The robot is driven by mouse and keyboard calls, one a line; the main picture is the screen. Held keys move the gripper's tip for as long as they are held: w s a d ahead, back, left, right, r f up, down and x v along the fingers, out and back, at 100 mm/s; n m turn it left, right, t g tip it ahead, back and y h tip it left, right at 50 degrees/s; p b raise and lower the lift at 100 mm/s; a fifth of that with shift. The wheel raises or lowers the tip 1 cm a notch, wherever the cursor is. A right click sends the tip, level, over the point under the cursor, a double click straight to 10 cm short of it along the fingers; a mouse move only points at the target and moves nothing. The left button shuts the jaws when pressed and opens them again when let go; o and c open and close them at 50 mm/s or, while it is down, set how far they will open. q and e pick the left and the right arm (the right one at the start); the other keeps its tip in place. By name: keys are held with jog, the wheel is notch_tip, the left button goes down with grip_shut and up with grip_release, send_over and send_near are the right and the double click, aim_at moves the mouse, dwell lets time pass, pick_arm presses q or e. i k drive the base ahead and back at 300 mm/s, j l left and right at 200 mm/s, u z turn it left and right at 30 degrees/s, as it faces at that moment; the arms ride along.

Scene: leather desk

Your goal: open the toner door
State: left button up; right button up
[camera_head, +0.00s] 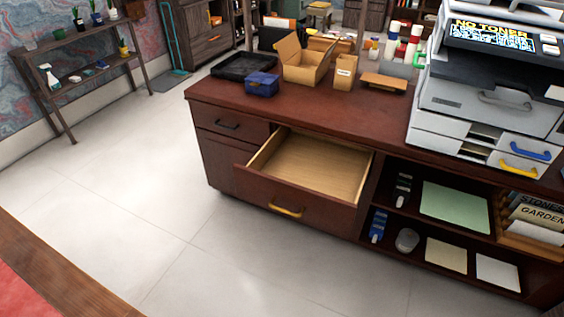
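A grey and white printer (440,125) stands on the right end of the desk top. Its screen (492,33) reads "NO TONER". A grey front panel (470,100) with a dark grey handle (505,99) sits below the screen and looks shut. Below it are a tray with a blue handle (530,149) and one with a yellow handle (520,170); both look shut. No panel is clearly labelled as the toner door. The right edge of the picture cuts off part of the printer. Neither of my grippers is in view.
The brown desk (340,112) has an empty drawer (310,165) pulled open, jutting into the floor space. Open shelves (395,235) hold paper and small items. A cardboard box (303,62), blue box (262,84) and black tray (240,66) stand on top. The floor (130,210) at left is clear.

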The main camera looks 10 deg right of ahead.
aim_at(489, 108)
jog(key=z, duration=1.5)
